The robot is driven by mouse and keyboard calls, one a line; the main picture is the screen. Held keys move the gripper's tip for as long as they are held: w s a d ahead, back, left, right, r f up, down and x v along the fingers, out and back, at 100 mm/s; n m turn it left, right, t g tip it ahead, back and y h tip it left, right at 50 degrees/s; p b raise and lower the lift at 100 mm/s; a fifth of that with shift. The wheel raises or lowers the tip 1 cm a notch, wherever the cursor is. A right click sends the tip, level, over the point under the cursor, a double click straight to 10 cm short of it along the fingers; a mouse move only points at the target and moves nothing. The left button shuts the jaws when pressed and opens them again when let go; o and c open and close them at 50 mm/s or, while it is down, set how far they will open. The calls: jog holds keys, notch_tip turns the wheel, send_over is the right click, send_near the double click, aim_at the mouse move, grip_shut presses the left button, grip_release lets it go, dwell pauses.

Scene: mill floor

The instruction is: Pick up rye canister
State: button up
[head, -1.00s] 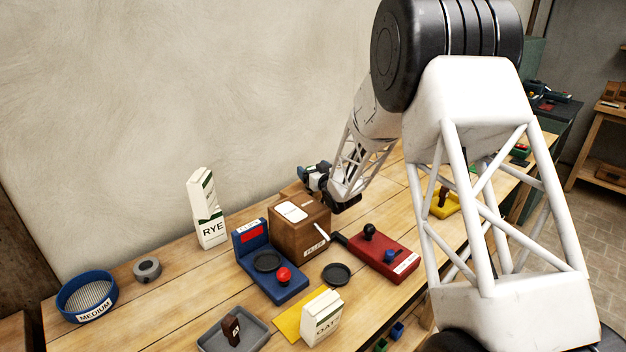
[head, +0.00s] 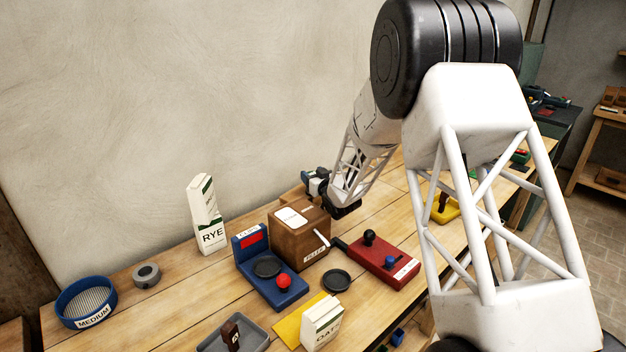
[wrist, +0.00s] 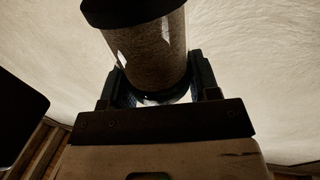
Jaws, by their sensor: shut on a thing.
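My gripper (wrist: 158,82) is shut on a clear canister (wrist: 150,50) with a dark lid and brownish grain-like contents, seen in the wrist view. A finger lies on each side of its lower end. No label shows on it, so I cannot tell whether it is the rye one.
A white carton marked RYE (head: 211,237) stands by the wall. The brown box (head: 312,245), blue scale (head: 268,288), red device (head: 385,265), OATS carton (head: 322,322), grey tray (head: 255,325) and blue MEDIUM sieve (head: 86,318) crowd the bench. Bare wood lies left of the scale.

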jog(key=shift+r, duration=5)
jog(key=shift+r, duration=0.15)
jog(key=shift+f, duration=3.15)
jog(key=shift+f, duration=1.9)
jog(key=shift+f, duration=0.15)
jog(key=o, duration=1.1)
